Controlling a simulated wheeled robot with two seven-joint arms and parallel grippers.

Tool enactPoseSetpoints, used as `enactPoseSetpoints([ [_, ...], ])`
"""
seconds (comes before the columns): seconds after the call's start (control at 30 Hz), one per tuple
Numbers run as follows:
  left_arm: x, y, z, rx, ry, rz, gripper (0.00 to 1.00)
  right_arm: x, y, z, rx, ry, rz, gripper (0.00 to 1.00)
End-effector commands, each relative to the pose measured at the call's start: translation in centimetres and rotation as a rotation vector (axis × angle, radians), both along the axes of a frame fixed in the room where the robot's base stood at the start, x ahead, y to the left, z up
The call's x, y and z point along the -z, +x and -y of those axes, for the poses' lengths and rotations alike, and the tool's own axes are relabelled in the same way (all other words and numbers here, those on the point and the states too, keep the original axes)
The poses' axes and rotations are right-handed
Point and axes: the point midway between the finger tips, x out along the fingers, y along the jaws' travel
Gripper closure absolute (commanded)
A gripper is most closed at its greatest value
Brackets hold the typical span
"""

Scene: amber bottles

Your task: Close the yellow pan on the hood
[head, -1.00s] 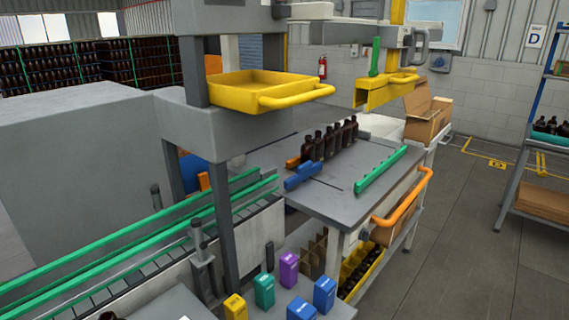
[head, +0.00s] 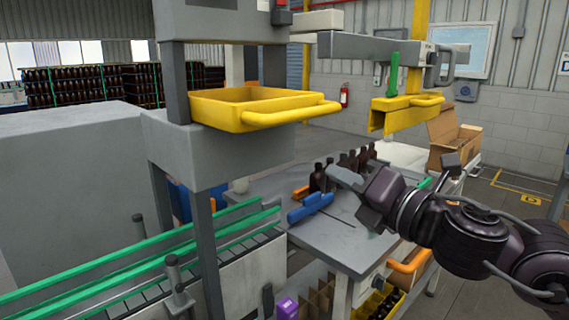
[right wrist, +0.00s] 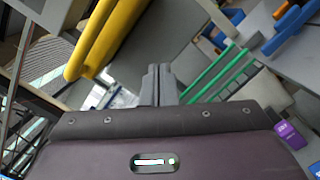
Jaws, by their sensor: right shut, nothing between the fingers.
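The yellow pan (head: 228,112) is a shallow tray with a thick bar handle (head: 290,115) along its front. It sticks out from the grey hood (head: 222,65), in the gap below its upper block, so its inside shows. My right gripper (head: 340,172) reaches in from the right, below and to the right of the handle, apart from it. In the right wrist view its fingers (right wrist: 158,72) are shut together and empty. The yellow handle (right wrist: 103,38) shows there at upper left, beyond the fingers. My left gripper is in neither view.
Dark bottles (head: 318,178) and a blue block (head: 309,206) stand on the grey table (head: 325,235) near my right gripper. Green conveyor rails (head: 110,262) run at lower left. A yellow bracket (head: 400,118) hangs at the right. Air around the handle looks clear.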

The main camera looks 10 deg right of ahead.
Motion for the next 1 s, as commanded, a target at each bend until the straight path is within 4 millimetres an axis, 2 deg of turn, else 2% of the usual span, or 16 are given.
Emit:
enactPoseSetpoints([
  [0.03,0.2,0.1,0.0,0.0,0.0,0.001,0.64,-2.6,-1.9,-0.4,-0.025,-0.169,0.105,1.0],
  [0.1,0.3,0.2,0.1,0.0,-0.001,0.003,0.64,-4.4,-4.0,-0.8,-0.05,-0.363,0.201,1.0],
  [0.23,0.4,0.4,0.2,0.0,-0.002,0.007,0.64,-6.1,-6.7,-0.9,-0.064,-0.613,0.307,1.0],
  [0.4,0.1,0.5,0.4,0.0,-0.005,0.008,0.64,-6.8,-7.9,-0.9,-0.068,-0.738,0.351,1.0],
  [0.67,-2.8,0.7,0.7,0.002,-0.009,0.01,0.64,-7.4,-5.8,-2.5,-0.074,-0.737,0.351,1.0],
  [1.0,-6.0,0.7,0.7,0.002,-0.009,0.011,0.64,-7.1,-0.2,-6.1,-0.074,-0.732,0.35,1.0],
])
